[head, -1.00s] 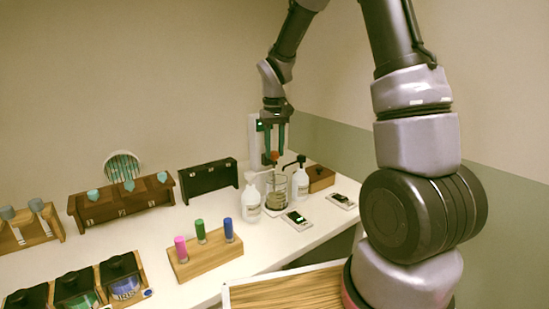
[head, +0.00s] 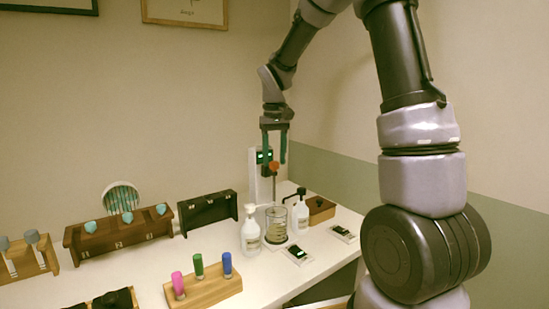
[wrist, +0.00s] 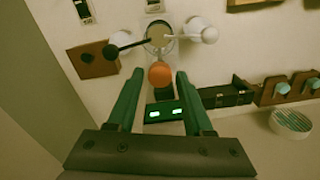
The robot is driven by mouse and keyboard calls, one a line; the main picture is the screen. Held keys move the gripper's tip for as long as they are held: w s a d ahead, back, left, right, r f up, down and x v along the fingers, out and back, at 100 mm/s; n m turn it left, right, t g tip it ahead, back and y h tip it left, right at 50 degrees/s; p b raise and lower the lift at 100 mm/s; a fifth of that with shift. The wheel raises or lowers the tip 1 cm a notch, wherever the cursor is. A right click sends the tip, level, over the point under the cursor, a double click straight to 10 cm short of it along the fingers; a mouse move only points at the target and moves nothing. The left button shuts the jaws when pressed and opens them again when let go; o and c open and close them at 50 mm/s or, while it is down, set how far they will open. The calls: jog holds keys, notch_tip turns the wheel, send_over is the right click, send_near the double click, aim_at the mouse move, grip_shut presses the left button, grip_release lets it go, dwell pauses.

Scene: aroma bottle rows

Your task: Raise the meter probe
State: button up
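The meter probe is a thin dark stem topped by an orange knob (head: 274,166), which also shows in the wrist view (wrist: 160,74). It hangs upright over a glass beaker (head: 276,226) with yellowish liquid; its lower end is near the beaker's rim, and I cannot tell whether it is inside. The white meter stand (head: 253,180) rises behind it, with green lights on its dark head. My gripper (head: 274,162) points down just above the knob. In the wrist view, its green fingers are apart, with the knob between or just beyond the tips and a gap on each side.
White pump bottles stand left (head: 251,236) and right (head: 300,216) of the beaker. A small scale (head: 297,255) lies in front. A wooden block (head: 204,290) with pink, green and blue vials is front left. A brown box (head: 320,209) sits right.

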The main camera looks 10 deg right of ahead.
notch_tip(320, 180, up, 11)
dwell(0.5)
jog(key=shift+s, duration=0.1)
jog(key=s+d+r+m+t+y, duration=0.1)
jog(key=s+d+m+t, duration=0.1)
jog(key=s, duration=0.9)
jog(key=s+d+r+m+t+y, duration=0.1)
jog(key=s+t, duration=0.4)
jog(key=s, duration=0.6)
jog(key=d+r+m, duration=0.1)
jog(key=d+m, duration=0.1)
jog(key=shift+s+d+m, duration=0.3)
jog(key=shift+d, duration=0.1)
